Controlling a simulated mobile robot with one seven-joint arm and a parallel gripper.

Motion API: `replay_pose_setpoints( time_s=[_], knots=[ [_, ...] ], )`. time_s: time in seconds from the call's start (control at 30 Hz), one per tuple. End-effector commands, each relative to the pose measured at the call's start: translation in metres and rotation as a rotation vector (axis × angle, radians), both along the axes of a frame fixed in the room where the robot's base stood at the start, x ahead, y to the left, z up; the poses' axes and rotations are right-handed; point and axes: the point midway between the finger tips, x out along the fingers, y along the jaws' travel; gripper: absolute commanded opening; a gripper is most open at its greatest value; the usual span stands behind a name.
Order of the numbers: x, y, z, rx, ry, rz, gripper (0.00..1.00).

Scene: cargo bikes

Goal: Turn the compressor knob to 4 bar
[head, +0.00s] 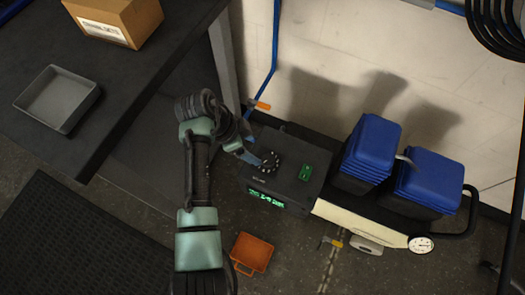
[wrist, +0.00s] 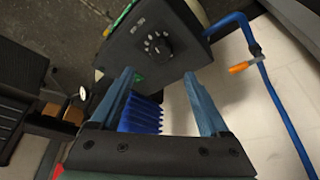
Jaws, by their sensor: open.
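The compressor (head: 290,150) is a dark box on the floor unit in the head view. Its round black knob (head: 268,162) sits on top, ringed by pale marks. In the wrist view the knob (wrist: 158,46) shows on the dark panel (wrist: 125,55), beyond the fingertips; its exact setting is too small to read. A lit green display (head: 265,199) is on the front, its digits unclear. My gripper (head: 250,154) is at the knob's left side in the head view. In the wrist view my gripper (wrist: 160,73) has its two blue-grey fingers wide apart, with nothing between their tips.
A green switch (head: 305,172) is right of the knob. Blue bins (head: 371,147) and a gauge (head: 421,244) stand farther right. A blue hose (head: 275,50) with an orange valve (head: 262,105) runs behind. An orange case (head: 252,253) lies in front. The dark workbench (head: 115,80) is at left.

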Motion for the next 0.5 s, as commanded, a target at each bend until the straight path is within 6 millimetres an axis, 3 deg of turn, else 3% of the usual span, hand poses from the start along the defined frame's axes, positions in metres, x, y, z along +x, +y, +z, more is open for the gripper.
replay_pose_setpoints(
  time_s=[0.3, 0.5],
  knots=[
    [0.009, -0.024, -0.065, 0.003, 0.001, -0.001, 0.79],
    [0.012, -0.035, -0.091, 0.003, -0.001, 0.0, 0.79]
  ],
)
